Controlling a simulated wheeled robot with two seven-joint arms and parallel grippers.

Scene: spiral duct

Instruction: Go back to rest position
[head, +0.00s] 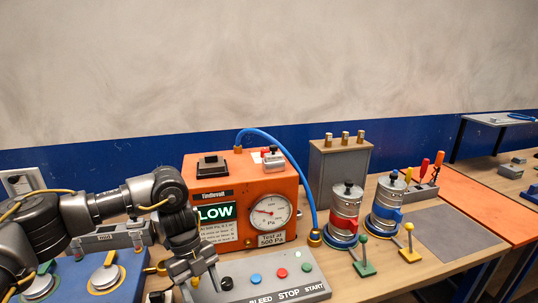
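My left arm comes in from the left and bends down in front of the orange tester box (262,178). My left gripper (194,276) points down at the left end of the grey button panel (312,289), in front of the box's lower left corner. Its fingertips are small and dark here, so I cannot tell whether they are open or shut, or whether they touch the panel. My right gripper is not in view. The box has a lit green LOW sign (216,212) and a round dial (268,212).
A blue hose (290,158) arches from the box top to a brass fitting (314,238). Two metal canisters (345,208) (386,205) stand to the right, with green (363,258) and yellow (409,245) levers before them. A grey mat (442,232) is clear. A blue plate (112,285) lies at left.

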